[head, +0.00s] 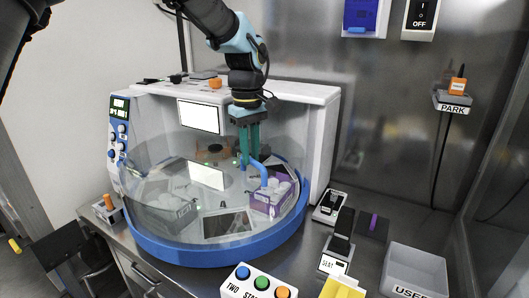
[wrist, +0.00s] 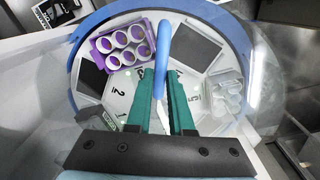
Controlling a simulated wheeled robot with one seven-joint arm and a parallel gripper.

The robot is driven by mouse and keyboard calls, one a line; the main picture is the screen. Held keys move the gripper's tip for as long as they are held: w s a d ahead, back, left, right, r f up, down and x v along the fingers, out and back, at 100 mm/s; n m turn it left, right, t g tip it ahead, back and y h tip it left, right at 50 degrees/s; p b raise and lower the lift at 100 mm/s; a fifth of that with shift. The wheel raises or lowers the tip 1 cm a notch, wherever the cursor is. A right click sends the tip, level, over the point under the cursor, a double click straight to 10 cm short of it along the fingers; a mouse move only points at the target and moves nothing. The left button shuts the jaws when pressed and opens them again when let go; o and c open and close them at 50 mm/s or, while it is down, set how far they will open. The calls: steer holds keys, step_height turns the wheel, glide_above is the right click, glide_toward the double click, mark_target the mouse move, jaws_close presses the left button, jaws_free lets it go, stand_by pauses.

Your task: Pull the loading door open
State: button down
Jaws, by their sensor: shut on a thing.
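The machine (head: 322,140) is a white cabinet with a clear curved front over a round blue-rimmed carousel. The clear loading door (head: 240,200) is hard to tell from the rest of the clear front, so I cannot tell how far open it is. Its blue bar handle (head: 264,176) stands at the front, and it also shows in the wrist view (wrist: 163,50). My gripper (head: 249,160) comes down from above with its green fingers shut on the blue handle. In the wrist view the fingers (wrist: 163,88) lie on either side of the handle's near end.
Inside, a purple rack (head: 268,203) with white wells sits on the carousel. On the counter are a button box (head: 257,287), several small black-and-white devices (head: 330,207) and a clear USED bin (head: 415,270). A PARK holder (head: 453,102) hangs on the right wall.

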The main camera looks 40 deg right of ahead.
mark_target(178, 181)
steer(key=w+a+m, duration=0.1)
steer(key=a+m, duration=0.1)
steer(key=a, duration=0.1)
steer(key=w+a+m, duration=0.1)
steer(key=a, duration=0.2)
steer(key=w+a+m, duration=0.1)
steer(key=a+m, duration=0.1)
steer(key=a, duration=0.1)
steer(key=shift+w+r+m, duration=0.1)
steer(key=shift+w+m, duration=0.2)
steer(key=shift+w, duration=0.05)
steer(key=w+a+m, duration=0.1)
steer(key=w+a, duration=0.1)
steer(key=w+a+m+p, duration=0.1)
steer(key=w+m, duration=0.1)
steer(key=w+a+m, duration=0.2)
steer(key=shift+w+a, duration=0.35)
steer(key=shift+w, duration=0.05)
steer(key=shift+w+a+m+p, duration=0.25)
steer(key=shift+w+m, duration=0.15)
steer(key=shift+w, duration=0.15)
steer(key=shift+w+a+m+p, duration=0.15)
steer(key=shift+w+m+p, duration=0.05)
steer(key=shift+w+m, duration=0.25)
steer(key=c, duration=0.8)
jaws_free()
step_height(178, 181, up, 11)
steer(key=b, duration=0.2)
